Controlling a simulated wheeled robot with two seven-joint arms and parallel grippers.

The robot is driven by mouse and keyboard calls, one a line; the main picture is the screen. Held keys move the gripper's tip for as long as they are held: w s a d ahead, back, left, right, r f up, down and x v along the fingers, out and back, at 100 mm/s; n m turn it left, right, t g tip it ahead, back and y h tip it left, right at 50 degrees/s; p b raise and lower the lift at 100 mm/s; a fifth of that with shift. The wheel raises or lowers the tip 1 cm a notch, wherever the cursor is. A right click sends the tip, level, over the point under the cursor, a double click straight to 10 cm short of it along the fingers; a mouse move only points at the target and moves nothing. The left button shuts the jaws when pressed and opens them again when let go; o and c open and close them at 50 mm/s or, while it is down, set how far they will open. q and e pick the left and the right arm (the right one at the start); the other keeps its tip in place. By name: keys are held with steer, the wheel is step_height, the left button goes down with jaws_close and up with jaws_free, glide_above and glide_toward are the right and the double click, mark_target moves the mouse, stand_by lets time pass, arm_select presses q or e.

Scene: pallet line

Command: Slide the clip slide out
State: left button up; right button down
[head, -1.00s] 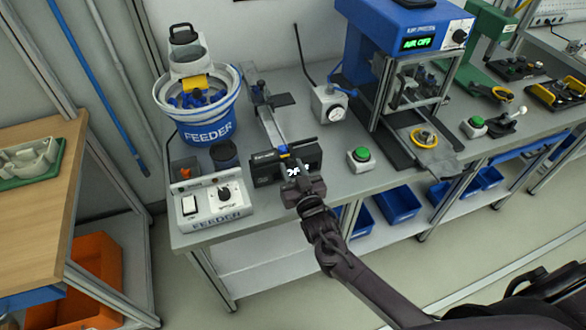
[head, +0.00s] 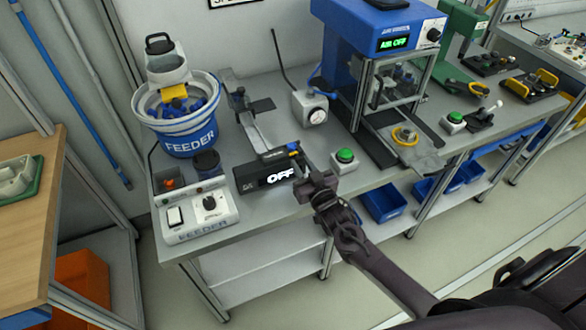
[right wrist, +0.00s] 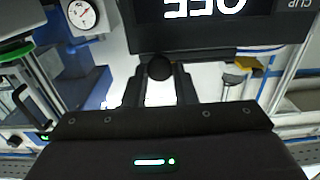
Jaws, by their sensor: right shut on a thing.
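The clip station is a black box (head: 262,180) with a lit "OFF" display, at the front of the bench. The clip slide (head: 280,154), a dark bar with a blue bit near its right end, sticks out to the right along the top of the box. My right gripper (head: 303,174) is at the right end of the box. In the right wrist view its two fingers are shut on a round black knob (right wrist: 158,67) just beside the box (right wrist: 215,35). The link between knob and slide is mostly hidden. My left gripper is not in view.
A metal rail (head: 246,125) runs back from the box. The feeder bowl (head: 180,120) and its white control box (head: 195,213) stand to the left. A green button (head: 345,156) is close to the right of my gripper, with a blue press (head: 385,35) behind.

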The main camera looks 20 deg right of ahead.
steer(key=shift+d, duration=0.2)
steer(key=c, duration=1.5)
jaws_free()
steer(key=o, duration=0.3)
steer(key=shift+d, duration=0.15)
steer(key=shift+s, duration=0.1)
steer(key=shift+s+f, duration=0.1)
steer(key=shift+s, duration=0.25)
steer(key=s+b, duration=0.1)
steer(key=s, duration=0.6)
steer(key=shift+b, duration=0.35)
steer(key=shift+d, duration=0.1)
